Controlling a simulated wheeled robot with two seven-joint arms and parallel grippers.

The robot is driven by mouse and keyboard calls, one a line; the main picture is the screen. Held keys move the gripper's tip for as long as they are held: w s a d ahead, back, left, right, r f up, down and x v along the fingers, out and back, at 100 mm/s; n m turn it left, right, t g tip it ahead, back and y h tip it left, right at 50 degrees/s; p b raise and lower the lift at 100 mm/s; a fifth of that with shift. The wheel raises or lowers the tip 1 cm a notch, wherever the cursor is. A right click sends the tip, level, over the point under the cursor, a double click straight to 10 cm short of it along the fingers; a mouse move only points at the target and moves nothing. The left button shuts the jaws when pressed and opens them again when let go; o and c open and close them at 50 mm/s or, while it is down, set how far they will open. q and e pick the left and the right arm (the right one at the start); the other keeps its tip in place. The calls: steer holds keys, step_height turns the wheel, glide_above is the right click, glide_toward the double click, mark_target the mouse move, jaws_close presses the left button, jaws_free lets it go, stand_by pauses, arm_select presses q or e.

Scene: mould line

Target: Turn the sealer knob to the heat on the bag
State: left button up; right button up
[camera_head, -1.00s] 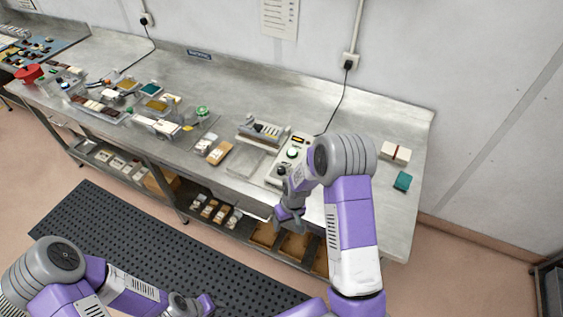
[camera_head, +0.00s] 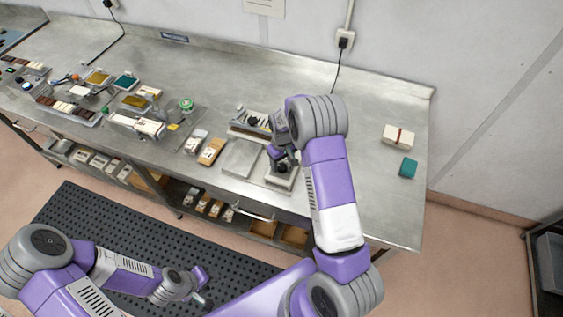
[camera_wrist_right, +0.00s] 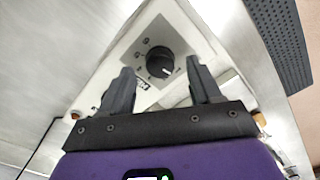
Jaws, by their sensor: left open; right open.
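The sealer (camera_head: 287,183) stands near the bench's front edge, mostly covered by my right arm in the head view. Its cream panel (camera_wrist_right: 181,30) fills the middle of the right wrist view. The round black knob (camera_wrist_right: 159,62) has a light pointer mark toward the lower right and small dial marks around it, too small to read. My right gripper (camera_wrist_right: 160,74) is open, its fingers on either side of the knob in the picture; contact cannot be told. It also shows above the sealer in the head view (camera_head: 281,157). My left gripper (camera_head: 203,290) is open and empty over the floor mat.
A tan packet (camera_head: 211,151) and a white packet (camera_head: 196,142) lie left of a bare metal plate (camera_head: 241,158).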

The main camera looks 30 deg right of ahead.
steer(key=shift+w+f, duration=0.1)
steer(key=shift+f, duration=0.75)
steer(key=c, duration=1)
steer(key=shift+c, duration=0.2)
